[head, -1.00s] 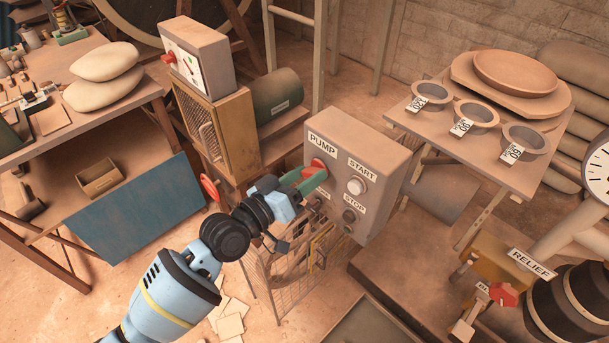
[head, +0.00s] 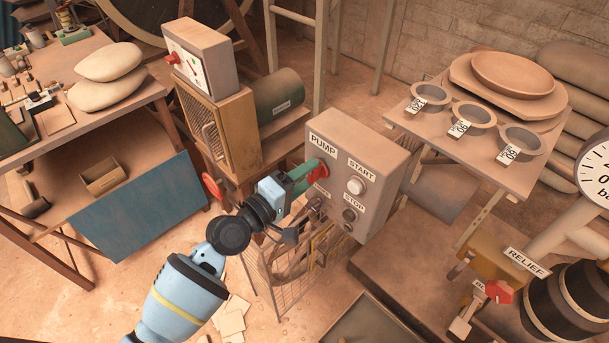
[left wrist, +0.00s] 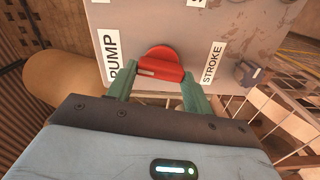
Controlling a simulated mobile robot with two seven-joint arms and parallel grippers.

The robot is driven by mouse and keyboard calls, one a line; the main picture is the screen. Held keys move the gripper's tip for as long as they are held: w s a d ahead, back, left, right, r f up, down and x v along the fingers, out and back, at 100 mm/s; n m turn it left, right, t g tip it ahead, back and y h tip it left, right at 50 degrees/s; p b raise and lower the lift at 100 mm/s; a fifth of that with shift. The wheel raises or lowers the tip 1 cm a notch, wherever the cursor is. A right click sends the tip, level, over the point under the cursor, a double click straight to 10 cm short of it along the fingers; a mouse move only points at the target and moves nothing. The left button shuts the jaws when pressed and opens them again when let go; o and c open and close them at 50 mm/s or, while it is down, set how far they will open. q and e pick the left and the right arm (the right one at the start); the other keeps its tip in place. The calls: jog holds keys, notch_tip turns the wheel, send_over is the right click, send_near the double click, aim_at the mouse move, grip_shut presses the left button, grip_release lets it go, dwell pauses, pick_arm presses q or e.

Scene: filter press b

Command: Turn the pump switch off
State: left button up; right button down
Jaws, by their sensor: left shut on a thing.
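The grey pump box (head: 372,148) carries a PUMP label and a red rotary switch (head: 322,166) beside it. My left gripper (head: 309,175) reaches the switch from the left, its green fingers at the box face. In the left wrist view the red switch (left wrist: 160,55) has a raised grip bar between the two green fingertips (left wrist: 157,76). The fingers are shut on this bar, one on each side. The PUMP label (left wrist: 112,55) is left of the switch and a STROKE label right of it. My right gripper is not in view.
The box also has a white START button (head: 356,186) and a dark STOP button (head: 349,215), close to the fingers. A wire cage (head: 275,280) stands below. A red handwheel (head: 211,187) is left of the gripper. A table with bowls (head: 450,140) stands right.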

pick_arm(q)
jog(key=shift+n, duration=0.8)
jog(key=shift+f, duration=0.1)
jog(key=o, duration=1)
jog(key=shift+s+a, duration=0.1)
jog(key=shift+v, duration=3.8)
